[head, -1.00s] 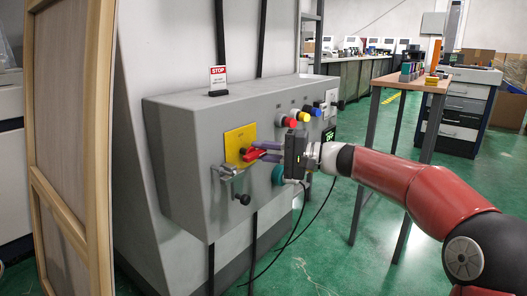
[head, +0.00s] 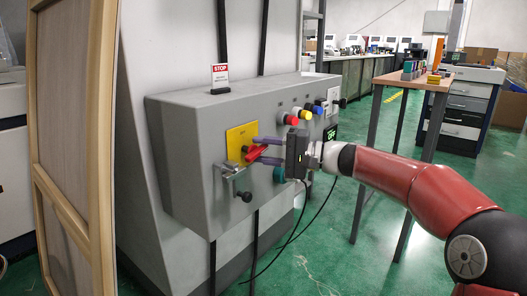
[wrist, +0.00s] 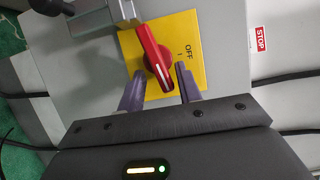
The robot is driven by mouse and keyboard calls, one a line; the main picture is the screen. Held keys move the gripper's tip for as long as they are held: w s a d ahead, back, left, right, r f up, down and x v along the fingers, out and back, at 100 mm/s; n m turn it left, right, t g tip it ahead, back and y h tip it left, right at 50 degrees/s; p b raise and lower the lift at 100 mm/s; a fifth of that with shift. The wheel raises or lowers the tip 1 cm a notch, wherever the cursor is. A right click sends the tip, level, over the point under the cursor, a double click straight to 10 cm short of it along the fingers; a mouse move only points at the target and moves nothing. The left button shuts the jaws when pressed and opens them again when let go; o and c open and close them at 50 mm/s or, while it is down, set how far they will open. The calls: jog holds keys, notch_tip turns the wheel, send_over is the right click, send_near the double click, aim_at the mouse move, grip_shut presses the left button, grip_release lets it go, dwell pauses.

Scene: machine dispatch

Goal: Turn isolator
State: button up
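The isolator is a red rotary handle (head: 257,153) on a yellow plate (head: 235,136) at the left of the grey control box's front. In the wrist view the handle (wrist: 150,52) bears a white line and lies slanted, its marked end toward the lower right. The word OFF is printed on the yellow plate (wrist: 192,72) to the right of the handle. My gripper (head: 257,150) is open, with its purple fingers apart at the handle. In the wrist view the fingers (wrist: 159,71) stand one on each side of the handle's near end, with gaps visible.
A metal hasp or latch (head: 232,172) with a dark knob sits just below the yellow plate. A STOP sign (head: 220,77) stands on the box. A wooden frame (head: 100,150) stands at the left.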

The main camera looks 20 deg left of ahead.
jog(key=d, duration=0.7)
jog(key=shift+d, duration=0.25)
